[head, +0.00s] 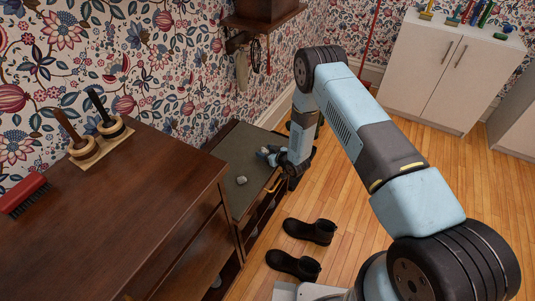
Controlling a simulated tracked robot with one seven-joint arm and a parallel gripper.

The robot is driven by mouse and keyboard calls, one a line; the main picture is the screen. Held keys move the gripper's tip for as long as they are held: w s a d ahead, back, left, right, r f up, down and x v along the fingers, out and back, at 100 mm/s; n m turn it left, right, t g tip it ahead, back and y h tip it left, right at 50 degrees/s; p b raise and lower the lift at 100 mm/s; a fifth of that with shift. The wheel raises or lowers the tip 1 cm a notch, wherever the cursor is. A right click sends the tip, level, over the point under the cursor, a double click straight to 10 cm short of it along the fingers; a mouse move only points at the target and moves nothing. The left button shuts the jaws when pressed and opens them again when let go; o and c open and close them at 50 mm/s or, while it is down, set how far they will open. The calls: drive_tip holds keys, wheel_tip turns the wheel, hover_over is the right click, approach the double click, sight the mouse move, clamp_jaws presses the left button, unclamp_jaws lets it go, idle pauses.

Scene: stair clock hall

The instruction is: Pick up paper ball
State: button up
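A small pale crumpled ball, which looks like the paper ball (241,180), lies on the grey-green top of a low dark wooden bench (230,204), near its front part. My gripper (266,153) is over the same bench top, to the right of the ball and farther back in the picture, apart from it. The gripper is small in the view and partly hidden by my own wrist, so whether its fingers are open or shut cannot be made out.
A taller dark cabinet (125,215) stands left of the bench, with a red brush (22,194) and two wooden-handled tools on it. Black boots (310,231) stand on the floor. A white cupboard (440,70) is at the back right. A wall shelf (262,20) hangs above.

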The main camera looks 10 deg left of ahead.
sight(266, 152)
drive_tip(key=c, duration=1.1)
drive_tip(key=shift+o, duration=0.2)
drive_tip(key=shift+r, duration=0.55)
wheel_tip(266, 152, up, 2)
drive_tip(key=shift+r, duration=0.2)
drive_tip(key=s+d+r, duration=0.2)
drive_tip(key=s+r, duration=0.7)
drive_tip(key=s, duration=0.4)
drive_tip(key=shift+s+d+r, duration=0.15)
drive_tip(key=shift+s+r, duration=0.15)
drive_tip(key=shift+s, duration=0.1)
